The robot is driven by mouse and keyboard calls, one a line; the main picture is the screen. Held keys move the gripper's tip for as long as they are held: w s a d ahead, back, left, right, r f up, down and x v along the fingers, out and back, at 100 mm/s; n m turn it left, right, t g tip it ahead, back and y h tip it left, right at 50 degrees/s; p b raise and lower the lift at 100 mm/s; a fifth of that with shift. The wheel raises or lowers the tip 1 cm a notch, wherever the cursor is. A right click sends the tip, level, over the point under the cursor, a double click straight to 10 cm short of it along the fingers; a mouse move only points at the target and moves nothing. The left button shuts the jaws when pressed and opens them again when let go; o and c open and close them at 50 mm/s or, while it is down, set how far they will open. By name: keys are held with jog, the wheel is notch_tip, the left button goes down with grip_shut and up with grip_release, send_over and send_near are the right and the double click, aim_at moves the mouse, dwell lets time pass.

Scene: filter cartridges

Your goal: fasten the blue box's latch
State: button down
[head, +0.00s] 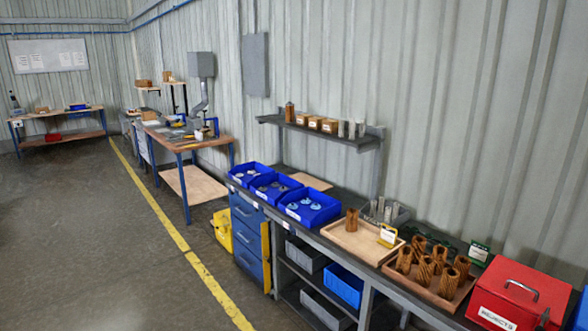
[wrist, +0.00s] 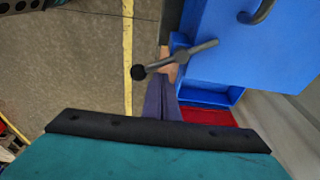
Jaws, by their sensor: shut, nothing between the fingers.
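The blue box (wrist: 232,62) fills the upper right of the wrist view, with a dark curved handle (wrist: 262,12) on it. Its latch (wrist: 190,54) is a grey lever ending in a black ball knob, lying slantwise across the box's edge with the knob out to the left. I cannot tell whether it is fastened. My gripper (wrist: 163,88) is shut and empty, its dark fingers just below the lever; whether they touch it is unclear. In the head view, only a blue sliver (head: 582,309) at the right edge may be this box. My gripper is not in that view.
A red box marked REJECTS (head: 520,296) stands at the bench's right end. Beside it is a wooden tray (head: 394,273) of brown cartridges, then another tray (head: 340,243) and blue bins (head: 310,217). The floor (head: 90,240) left of the bench is clear.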

jog(key=shift+f, duration=0.7)
jog(key=shift+r, duration=0.2)
dwell(0.5)
jog(key=shift+a, duration=0.15)
